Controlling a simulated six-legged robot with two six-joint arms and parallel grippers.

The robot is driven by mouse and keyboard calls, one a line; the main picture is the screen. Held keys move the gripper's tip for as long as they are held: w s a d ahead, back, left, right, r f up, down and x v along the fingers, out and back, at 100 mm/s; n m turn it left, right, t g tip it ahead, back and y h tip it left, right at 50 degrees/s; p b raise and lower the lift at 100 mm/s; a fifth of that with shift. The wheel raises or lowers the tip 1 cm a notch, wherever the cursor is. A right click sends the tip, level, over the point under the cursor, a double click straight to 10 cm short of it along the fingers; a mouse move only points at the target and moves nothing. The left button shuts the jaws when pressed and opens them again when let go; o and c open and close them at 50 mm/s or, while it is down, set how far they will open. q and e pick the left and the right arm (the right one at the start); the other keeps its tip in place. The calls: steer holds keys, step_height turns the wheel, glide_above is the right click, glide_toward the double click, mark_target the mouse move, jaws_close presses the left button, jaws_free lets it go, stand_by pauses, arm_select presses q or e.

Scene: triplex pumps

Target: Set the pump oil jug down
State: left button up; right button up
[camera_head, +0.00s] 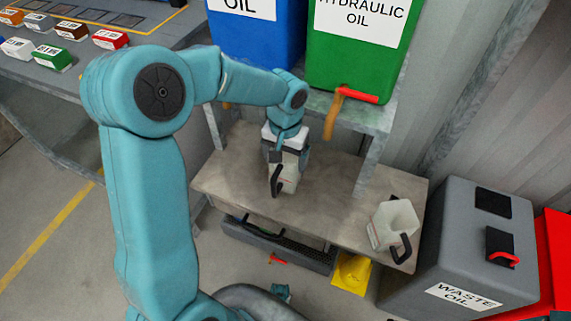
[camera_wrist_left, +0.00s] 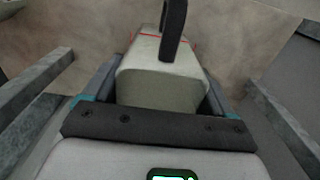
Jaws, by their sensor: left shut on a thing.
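A pale jug with a black handle (camera_head: 289,178) is in my left gripper (camera_head: 287,158), over the middle of the grey bench (camera_head: 225,180), below the blue and green oil containers. The gripper points down and is shut on the jug. In the left wrist view the jug (camera_wrist_left: 160,85) sits between the two fingers, its black handle on the far side and a thin red line near it. I cannot tell whether its base touches the bench. My right gripper is not in view.
A green hydraulic oil container (camera_head: 350,70) with a red tap and a blue oil container (camera_head: 250,50) sit on the shelf above. A grey waste oil bin (camera_head: 455,250) is at the right. Bare bench lies between the jugs.

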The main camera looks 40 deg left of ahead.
arm_select(q)
steer(key=shift+w+f+b, duration=0.1)
steer(key=shift+f+b, duration=0.4)
steer(key=shift+f, duration=1.3)
steer(key=shift+f, duration=0.25)
steer(key=o, duration=1.3)
steer(key=shift+r, duration=0.1)
steer(key=shift+c, duration=0.2)
